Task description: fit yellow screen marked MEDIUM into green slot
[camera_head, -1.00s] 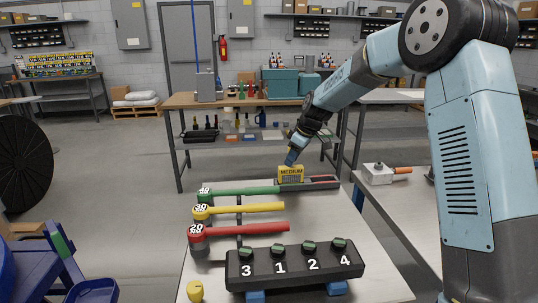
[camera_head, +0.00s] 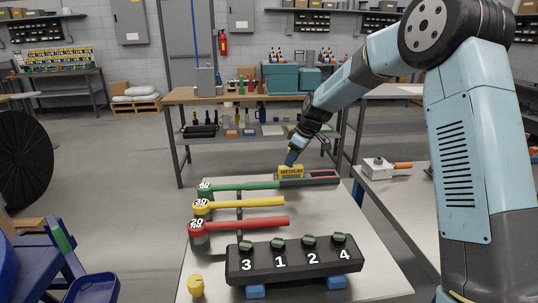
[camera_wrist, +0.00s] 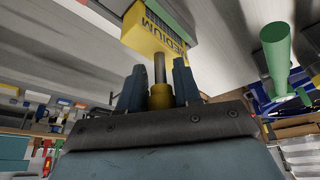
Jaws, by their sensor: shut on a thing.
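The yellow screen marked MEDIUM (camera_head: 291,172) stands upright at the left end of a dark holder (camera_head: 310,182) at the table's far edge. In the wrist view the screen (camera_wrist: 158,36) shows its lettering and part of its grey mesh. A green strip (camera_wrist: 177,14) runs close along the screen's edge there; the slot's opening is hidden, and I cannot tell how deep the screen sits. My gripper (camera_head: 291,160) is above the screen, its fingers (camera_wrist: 159,88) shut on the screen's stem with its yellow collar. A red slot (camera_head: 324,178) lies to the right in the holder.
Green (camera_head: 240,187), yellow (camera_head: 245,204) and red (camera_head: 245,224) handled tools lie left of centre on the table (camera_head: 330,220). A black block numbered 3, 1, 2, 4 (camera_head: 295,262) stands in front. A small yellow object (camera_head: 195,286) is at front left.

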